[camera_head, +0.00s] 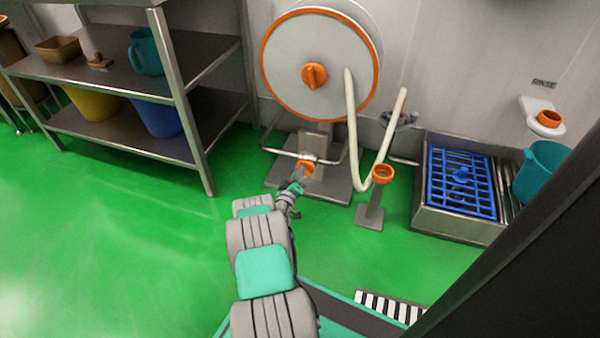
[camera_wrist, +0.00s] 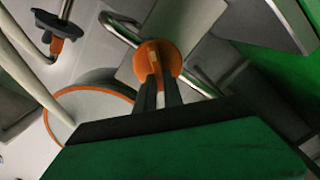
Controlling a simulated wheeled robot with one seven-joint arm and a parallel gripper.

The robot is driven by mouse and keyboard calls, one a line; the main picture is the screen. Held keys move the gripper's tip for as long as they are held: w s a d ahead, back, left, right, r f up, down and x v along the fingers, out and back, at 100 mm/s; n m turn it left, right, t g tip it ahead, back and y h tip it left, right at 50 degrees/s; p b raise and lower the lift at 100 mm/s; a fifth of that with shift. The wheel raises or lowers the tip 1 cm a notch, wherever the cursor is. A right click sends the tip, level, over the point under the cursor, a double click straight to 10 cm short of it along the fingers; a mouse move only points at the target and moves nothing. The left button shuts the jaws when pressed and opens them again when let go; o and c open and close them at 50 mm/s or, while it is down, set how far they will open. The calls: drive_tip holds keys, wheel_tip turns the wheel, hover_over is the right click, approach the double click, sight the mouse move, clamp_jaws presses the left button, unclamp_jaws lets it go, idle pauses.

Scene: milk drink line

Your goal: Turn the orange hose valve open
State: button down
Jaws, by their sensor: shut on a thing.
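The orange hose valve (camera_head: 306,168) sits low on the grey post under the hose reel. In the wrist view the valve (camera_wrist: 170,58) is a round orange knob with a raised grip bar across it. My gripper (camera_head: 298,184) reaches it from the front. In the wrist view my gripper's (camera_wrist: 156,82) dark fingers are close together on the bar of the valve. The fingers hide part of the knob. How far the valve is turned is hard to tell.
The hose reel (camera_head: 325,65) with an orange rim stands behind, its pale hose (camera_head: 354,130) hanging down on the right. An orange-topped stand (camera_head: 370,205) is to the right. A steel shelf (camera_head: 190,120) is at left, a basin with blue grating (camera_head: 462,185) at right. Green floor is free in front.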

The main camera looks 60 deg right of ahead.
drive_tip(key=shift+w+f+n, duration=0.1)
drive_tip(key=shift+f+n, duration=0.1)
drive_tip(key=shift+n, duration=1.2)
drive_tip(key=shift+w+f+n, duration=0.1)
drive_tip(key=shift+f+n, duration=0.1)
drive_tip(key=shift+n, duration=1.2)
drive_tip(key=shift+w+f+n, duration=0.1)
drive_tip(key=shift+f+n, duration=0.1)
drive_tip(key=shift+n, duration=1.2)
drive_tip(key=shift+s, duration=0.1)
drive_tip(key=c, duration=1.5)
unclamp_jaws()
drive_tip(key=shift+o, duration=0.2)
drive_tip(key=s+a+p, duration=0.1)
drive_tip(key=a+p, duration=0.2)
drive_tip(key=a, duration=0.4)
drive_tip(key=shift+a, duration=0.4)
